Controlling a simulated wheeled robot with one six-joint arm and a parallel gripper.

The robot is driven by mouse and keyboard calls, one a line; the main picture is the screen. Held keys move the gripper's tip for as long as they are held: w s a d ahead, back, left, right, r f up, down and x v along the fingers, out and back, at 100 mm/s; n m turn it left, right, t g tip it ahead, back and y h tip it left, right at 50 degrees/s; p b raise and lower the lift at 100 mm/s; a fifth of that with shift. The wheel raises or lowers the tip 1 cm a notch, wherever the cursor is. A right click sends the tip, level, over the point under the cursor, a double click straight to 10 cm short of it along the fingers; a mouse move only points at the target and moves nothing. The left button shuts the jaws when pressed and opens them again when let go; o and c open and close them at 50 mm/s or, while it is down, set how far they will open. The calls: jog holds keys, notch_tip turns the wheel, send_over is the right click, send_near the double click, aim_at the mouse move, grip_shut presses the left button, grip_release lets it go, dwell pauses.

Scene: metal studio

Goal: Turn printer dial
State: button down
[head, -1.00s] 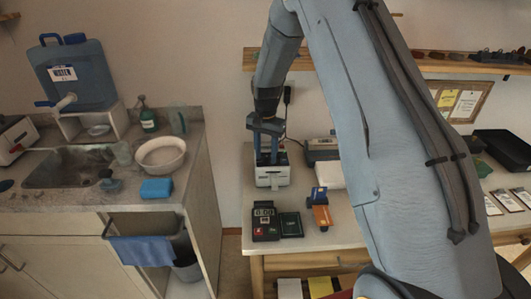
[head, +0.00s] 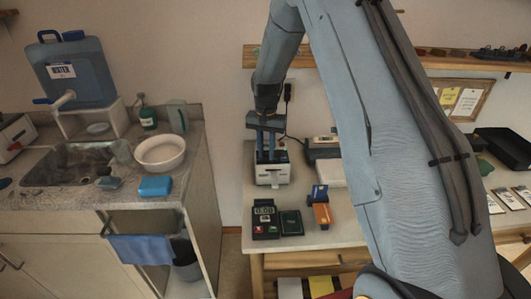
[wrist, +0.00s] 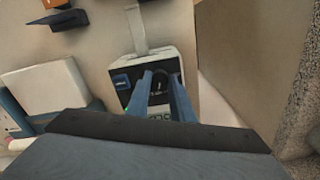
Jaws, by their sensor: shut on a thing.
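The printer (head: 272,174) is a small white box with a dark top, standing at the left end of the worktable. In the wrist view the printer (wrist: 184,62) shows a blue label and a paper strip coming out of it. My gripper (head: 268,157) points down onto its top. In the wrist view my gripper (wrist: 159,74) has its two blue fingers on either side of a dark round dial (wrist: 160,81), shut on it. The fingers partly hide the dial, and I cannot read its setting.
A card reader (head: 265,220) and a dark box (head: 291,223) stand in front of the printer. An orange and blue card stand (head: 321,208) is to their right. A white block (head: 331,174) and a grey device (head: 322,148) are right of the printer. A sink counter (head: 95,194) is at left.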

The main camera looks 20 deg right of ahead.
jog(key=n+b, duration=0.1)
jog(key=n, duration=0.4)
jog(key=shift+n+b, duration=0.3)
jog(key=shift+b, duration=0.05)
jog(key=n+b, duration=0.1)
jog(key=n, duration=0.4)
jog(key=n+b, duration=0.1)
jog(key=n, duration=0.5)
jog(key=shift+w, duration=0.1)
jog(key=n, duration=0.5)
jog(key=shift+n, duration=0.3)
jog(key=shift+r, duration=0.1)
jog(key=c, duration=1.5)
grip_release()
jog(key=shift+c, duration=0.2)
